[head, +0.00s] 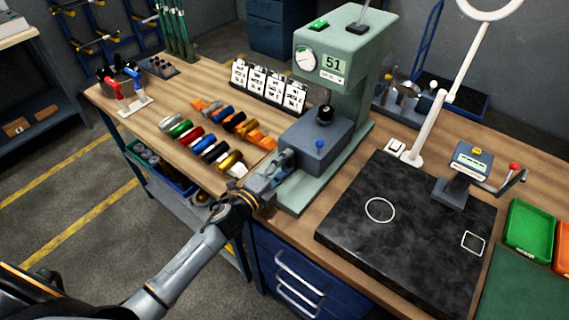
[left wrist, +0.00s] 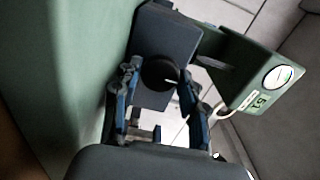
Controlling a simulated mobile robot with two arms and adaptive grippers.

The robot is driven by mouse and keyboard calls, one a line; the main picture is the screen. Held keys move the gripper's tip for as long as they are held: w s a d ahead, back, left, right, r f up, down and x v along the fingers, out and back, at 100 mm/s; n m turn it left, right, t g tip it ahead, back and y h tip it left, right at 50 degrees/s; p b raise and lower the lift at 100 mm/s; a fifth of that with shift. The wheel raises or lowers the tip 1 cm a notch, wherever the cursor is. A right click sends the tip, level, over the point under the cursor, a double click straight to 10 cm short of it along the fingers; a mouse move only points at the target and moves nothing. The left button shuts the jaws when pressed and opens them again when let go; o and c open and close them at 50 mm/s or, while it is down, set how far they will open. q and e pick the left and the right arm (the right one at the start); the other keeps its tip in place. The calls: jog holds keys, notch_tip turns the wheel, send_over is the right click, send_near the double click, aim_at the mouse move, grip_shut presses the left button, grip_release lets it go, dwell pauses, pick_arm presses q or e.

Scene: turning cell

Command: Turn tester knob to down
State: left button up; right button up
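The tester (head: 345,55) is a tall pale green machine with a dial and a display reading 51. A blue-grey box (head: 318,138) sits on its base. In the left wrist view a round black knob (left wrist: 160,74) with a white pointer mark is on the face of this box (left wrist: 165,35). The mark points to the right of that picture. My left gripper (head: 282,162) is at the box's near left side and hides the knob in the head view. Its blue fingers (left wrist: 158,82) are apart, one on each side of the knob; contact is not clear. My right gripper is not in view.
Several coloured cylinders (head: 208,146) lie left of the gripper, with white label cards (head: 268,85) behind them. A black ball-topped lever (head: 324,114) stands on the box. A dark stone plate (head: 400,235) and a white lamp arm (head: 450,85) are to the right.

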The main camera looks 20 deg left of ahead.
pick_arm(q)
jog(key=shift+o, duration=1.3)
jog(key=shift+f, duration=0.1)
jog(key=shift+s+f, duration=0.1)
jog(key=shift+f, duration=0.05)
